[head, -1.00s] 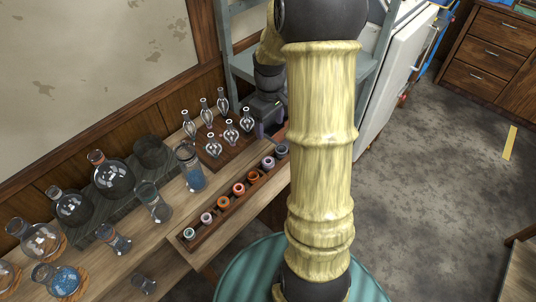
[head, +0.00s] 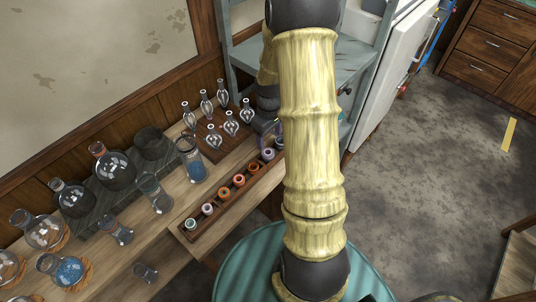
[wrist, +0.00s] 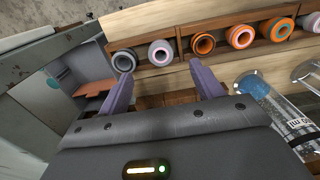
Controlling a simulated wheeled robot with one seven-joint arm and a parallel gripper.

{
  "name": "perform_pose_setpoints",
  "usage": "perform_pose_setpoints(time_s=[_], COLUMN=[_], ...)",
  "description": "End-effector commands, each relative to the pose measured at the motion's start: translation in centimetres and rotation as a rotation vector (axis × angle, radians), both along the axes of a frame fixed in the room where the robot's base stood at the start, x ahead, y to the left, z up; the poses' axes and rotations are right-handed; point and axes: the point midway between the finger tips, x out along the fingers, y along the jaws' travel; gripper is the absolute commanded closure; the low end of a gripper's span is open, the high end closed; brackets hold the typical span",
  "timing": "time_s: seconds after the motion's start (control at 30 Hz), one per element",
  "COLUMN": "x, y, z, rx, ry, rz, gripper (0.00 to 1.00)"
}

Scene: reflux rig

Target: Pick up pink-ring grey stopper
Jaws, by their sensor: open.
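The pink-ring grey stopper (wrist: 161,52) stands in a wooden rack (wrist: 182,43) in the wrist view, second from the left. In the head view it appears to be the grey stopper (head: 268,155) near the rack's far end. My gripper (wrist: 161,73) is open and empty, its purple fingers spread on either side of this stopper in the picture. I cannot tell the remaining gap in depth. In the head view my arm hides most of the gripper.
A grey stopper (wrist: 124,61) with a bluish ring stands close by the left finger. An orange stopper (wrist: 203,43) is near the right finger. Small glass bulbs (head: 231,122) stand behind the rack.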

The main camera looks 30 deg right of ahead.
Motion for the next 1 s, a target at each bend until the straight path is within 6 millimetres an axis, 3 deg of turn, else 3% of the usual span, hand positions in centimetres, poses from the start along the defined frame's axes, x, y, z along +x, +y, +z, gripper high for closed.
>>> perform_pose_setpoints(time_s=[0.2, 0.67, 1.0], x=[0.0, 0.1, 0.5], y=[0.0, 0.1, 0.2], z=[-2.6, -3.3, -7.2], rx=[0.001, 0.001, 0.001], ry=[0.001, 0.001, 0.004], rz=[-0.001, 0.0, -0.001], gripper=[0.34, 0.34, 0.34])
